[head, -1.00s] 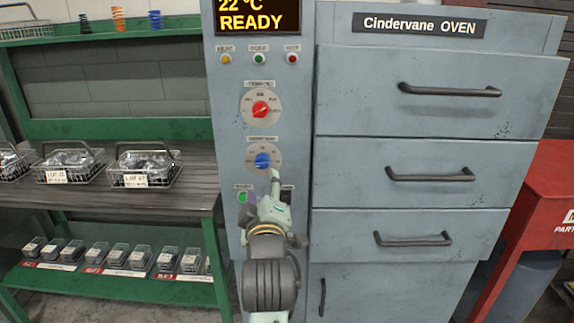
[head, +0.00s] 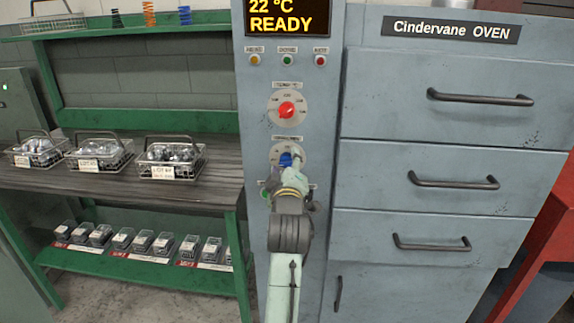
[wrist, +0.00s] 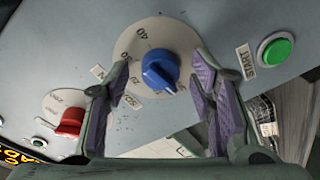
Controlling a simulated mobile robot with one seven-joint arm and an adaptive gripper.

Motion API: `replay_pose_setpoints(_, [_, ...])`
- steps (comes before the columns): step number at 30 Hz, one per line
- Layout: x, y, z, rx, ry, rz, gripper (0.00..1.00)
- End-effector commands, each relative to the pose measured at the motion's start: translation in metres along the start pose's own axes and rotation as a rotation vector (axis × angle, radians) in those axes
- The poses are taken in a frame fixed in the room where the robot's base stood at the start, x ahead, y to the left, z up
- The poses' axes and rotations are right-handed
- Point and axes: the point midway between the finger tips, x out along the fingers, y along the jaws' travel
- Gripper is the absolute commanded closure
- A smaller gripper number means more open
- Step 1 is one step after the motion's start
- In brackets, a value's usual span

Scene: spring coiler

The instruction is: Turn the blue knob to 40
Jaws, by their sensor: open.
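The blue knob (head: 285,160) is on the oven's grey control panel, below the red knob (head: 286,110). My gripper (head: 294,160) is in front of it and partly hides it. In the wrist view the blue knob (wrist: 160,72) sits on a round pale dial (wrist: 130,48) and shows between my two open fingers (wrist: 161,84). The fingers stand one on each side; I cannot tell whether either touches it. The "40" mark is at the dial's upper left in that view. The knob's pale pointer mark faces lower right there, away from "40".
The green START button (wrist: 274,52) is right of the dial in the wrist view; the red knob (wrist: 70,122) is at lower left. Oven drawers with handles (head: 455,182) are on the right. A bench with wire baskets (head: 170,160) stands on the left.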

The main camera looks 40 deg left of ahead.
Motion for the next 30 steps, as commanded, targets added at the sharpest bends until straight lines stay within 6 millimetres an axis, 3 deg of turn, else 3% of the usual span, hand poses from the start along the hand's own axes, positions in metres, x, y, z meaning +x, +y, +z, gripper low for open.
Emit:
replay_pose_setpoints(23, [-0.0004, 0.0, 0.0, 0.0, 0.0, 0.0, 0.98])
replay_pose_setpoints(30, [-0.0004, -0.0006, 0.0003, 0.019, 0.001, 0.002, 0.98])
